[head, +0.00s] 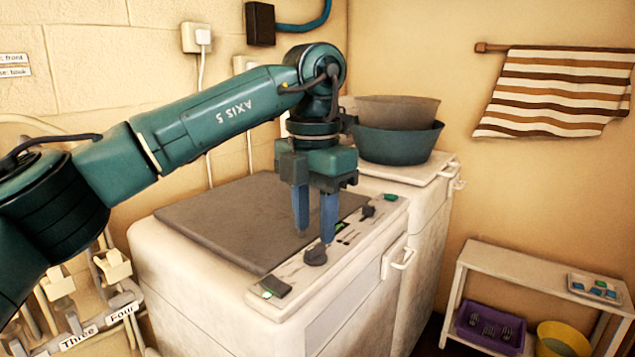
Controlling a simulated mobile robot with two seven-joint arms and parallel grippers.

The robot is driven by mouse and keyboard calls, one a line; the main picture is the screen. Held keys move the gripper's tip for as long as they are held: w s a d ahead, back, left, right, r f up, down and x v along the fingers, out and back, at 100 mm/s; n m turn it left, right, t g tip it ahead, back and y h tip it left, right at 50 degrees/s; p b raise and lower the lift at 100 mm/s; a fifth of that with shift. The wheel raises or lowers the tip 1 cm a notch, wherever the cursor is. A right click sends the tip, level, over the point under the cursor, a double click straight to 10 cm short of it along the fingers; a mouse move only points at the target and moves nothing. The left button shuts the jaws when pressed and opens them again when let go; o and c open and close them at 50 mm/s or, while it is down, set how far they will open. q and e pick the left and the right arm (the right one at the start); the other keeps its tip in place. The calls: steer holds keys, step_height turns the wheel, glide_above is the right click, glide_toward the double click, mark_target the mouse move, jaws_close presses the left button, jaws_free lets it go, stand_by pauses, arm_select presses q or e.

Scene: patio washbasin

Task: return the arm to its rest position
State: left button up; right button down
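My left arm comes in from the left, and its elbow link (235,110) spans the view. The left gripper (314,234) points down over the control panel (340,256) of the white machine. Its two blue fingers are apart with nothing between them. The tips are close to a dark knob (316,257) on the panel; I cannot tell whether they touch it. Another dark knob (367,211) sits farther back on the panel, beside the fingers. My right gripper is not in view.
A grey lid (225,225) covers the white machine (190,290). Two stacked basins (398,143) stand on a white unit behind it. A striped towel (555,92) hangs on the right wall. A low shelf (530,275) holds trays and a yellow bowl (562,340). Labelled pipes (85,300) stand at left.

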arm_select(q)
steer(key=s+d+f+g+h, duration=0.4)
steer(key=s+d+f+h, duration=0.1)
steer(key=s+d+h, duration=0.15)
steer(key=s+d+f+g+h, duration=0.4)
steer(key=s+d+f+h, duration=0.15)
steer(key=d, duration=0.25)
steer(key=w+a+f+n+t, duration=0.3)
steer(key=a+f+n+t, duration=0.4)
steer(key=n+t, duration=0.8)
steer(key=w+a+f+n+t, duration=0.4)
steer(key=a+n+t, duration=0.55)
steer(key=n, duration=0.95)
steer(key=s+a+f+n+g+y+p, duration=0.2)
steer(key=s+a+f, duration=0.4)
steer(key=f, duration=0.3)
steer(key=s+a+f+n+g+y+p, duration=0.2)
steer(key=s+a+f+n+g+y, duration=0.2)
steer(key=s+f, duration=0.5)
steer(key=shift+a+f+n+y, duration=0.25)
steer(key=shift+a+n+y, duration=0.75)
steer(key=shift+y, duration=0.3)
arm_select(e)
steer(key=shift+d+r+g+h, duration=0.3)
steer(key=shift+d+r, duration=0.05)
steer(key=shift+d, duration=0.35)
